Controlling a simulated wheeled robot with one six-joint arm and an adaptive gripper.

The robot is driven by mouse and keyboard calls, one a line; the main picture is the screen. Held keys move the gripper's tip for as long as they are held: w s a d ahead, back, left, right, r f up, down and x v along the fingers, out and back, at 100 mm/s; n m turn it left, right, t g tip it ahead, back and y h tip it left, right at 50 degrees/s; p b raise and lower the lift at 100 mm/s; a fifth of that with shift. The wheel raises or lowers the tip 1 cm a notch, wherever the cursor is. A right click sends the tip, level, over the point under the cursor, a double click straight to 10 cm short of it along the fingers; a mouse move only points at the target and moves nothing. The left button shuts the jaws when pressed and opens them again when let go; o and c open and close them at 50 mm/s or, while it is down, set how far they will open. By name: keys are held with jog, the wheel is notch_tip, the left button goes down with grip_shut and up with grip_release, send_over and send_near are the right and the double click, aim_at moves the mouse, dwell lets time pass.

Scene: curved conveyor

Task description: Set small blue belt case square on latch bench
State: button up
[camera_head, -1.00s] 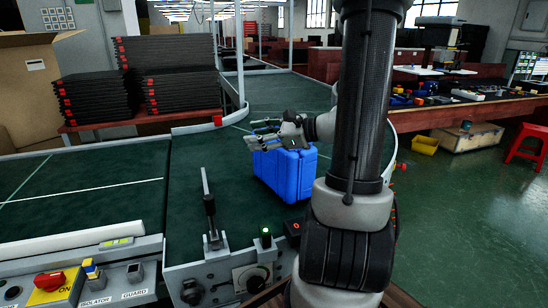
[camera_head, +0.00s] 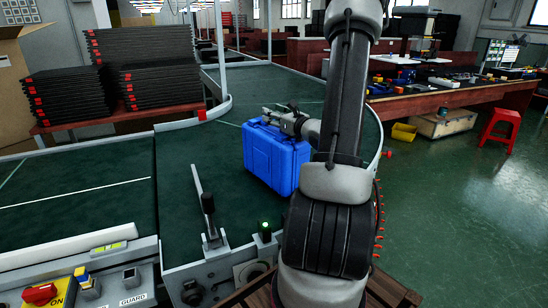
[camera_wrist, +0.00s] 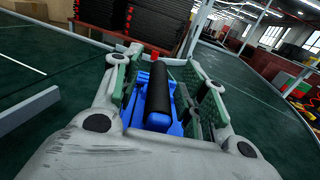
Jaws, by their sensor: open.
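The small blue belt case (camera_head: 277,157) stands upright on the green conveyor belt, near the belt's right side. My gripper (camera_head: 272,114) is at the top of the case, by its handle. In the wrist view the open fingers of my gripper (camera_wrist: 160,88) lie on either side of a black handle bar (camera_wrist: 158,95), with the blue case (camera_wrist: 163,124) below it. I cannot tell whether the fingers touch the handle. No thing that I can be sure is the latch bench shows.
A metal lever (camera_head: 204,206) and a control panel (camera_head: 90,275) stand at the near belt edge. Stacked black trays (camera_head: 145,70) are behind the conveyor. A red stool (camera_head: 500,126) and yellow bin (camera_head: 404,132) stand on the floor at right. The left belt is clear.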

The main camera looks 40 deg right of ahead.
jog(key=shift+w, duration=0.1)
grip_shut()
jog(key=shift+r, duration=0.1)
dwell(0.4)
